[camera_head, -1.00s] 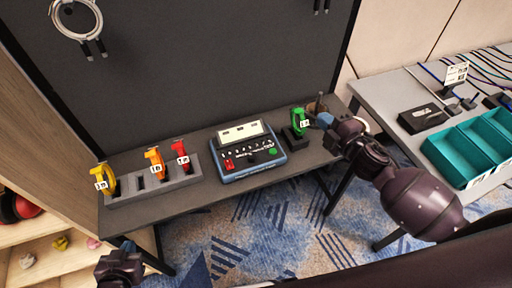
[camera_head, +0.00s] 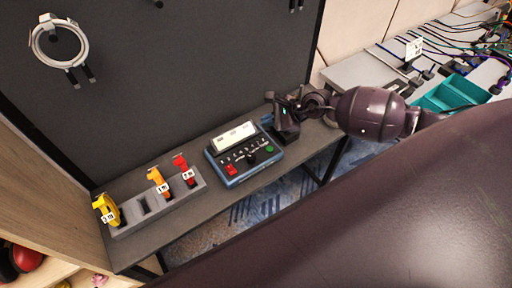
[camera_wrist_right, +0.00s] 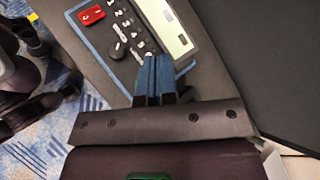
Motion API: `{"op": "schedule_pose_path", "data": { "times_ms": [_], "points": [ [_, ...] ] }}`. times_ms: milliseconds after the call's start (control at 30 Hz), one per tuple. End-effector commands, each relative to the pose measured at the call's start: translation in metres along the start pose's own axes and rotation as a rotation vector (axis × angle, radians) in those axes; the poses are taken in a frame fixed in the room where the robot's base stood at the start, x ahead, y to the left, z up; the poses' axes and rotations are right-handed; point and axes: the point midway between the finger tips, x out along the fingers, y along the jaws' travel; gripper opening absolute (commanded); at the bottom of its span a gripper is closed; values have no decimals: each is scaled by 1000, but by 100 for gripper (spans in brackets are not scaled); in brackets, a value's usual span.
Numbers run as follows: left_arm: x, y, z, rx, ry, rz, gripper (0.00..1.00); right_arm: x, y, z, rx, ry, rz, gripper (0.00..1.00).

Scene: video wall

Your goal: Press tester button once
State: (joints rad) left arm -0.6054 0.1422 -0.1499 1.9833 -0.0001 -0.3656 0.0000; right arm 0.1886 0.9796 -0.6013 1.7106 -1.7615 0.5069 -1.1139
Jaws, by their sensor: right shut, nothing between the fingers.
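The tester (camera_head: 240,155) is a blue-edged box with a pale display, a row of small keys, a red switch (camera_head: 231,170), a black knob and a round green button (camera_head: 269,149) at its front right. My right gripper (camera_head: 270,98) is over the tester's right back side. Its blue fingertips (camera_wrist_right: 155,70) are shut and empty, overlapping the tester's edge in the wrist view; contact cannot be judged. Dark parts at the wrist view's left may be my left arm.
A grey rack (camera_head: 155,205) left of the tester holds a yellow, an orange and a red tool. A coiled cable (camera_head: 60,43) hangs on the back panel. A teal bin (camera_head: 455,95) sits on the right table.

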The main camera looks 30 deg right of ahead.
Motion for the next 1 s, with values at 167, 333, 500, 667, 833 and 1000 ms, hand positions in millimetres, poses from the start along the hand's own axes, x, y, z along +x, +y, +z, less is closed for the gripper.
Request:
{"op": "schedule_pose_path", "data": {
  "times_ms": [167, 333, 500, 667, 833, 1000],
  "points": [
    [0, 0, 0, 0, 1, 0, 0, -1, 7, -12, -204, 64, 55, 0],
    [0, 2, 0, -3, 1, 1, 0, -1, 9, -12, -260, 65, 66, 0],
    [0, 1, 0, -3, 1, 1, 0, -1, 9, -12, -265, 63, 66, 0],
    [0, 1, 0, -2, 1, 1, 0, -1, 9, -12, -264, 63, 65, 0],
    [2, 1, 2, -1, 1, 1, 0, 2, 10, -14, -262, 62, 65, 0],
    [6, 1, 9, 0, 0, 1, 0, 9, 15, -22, -261, 63, 65, 0]
  ]
}}
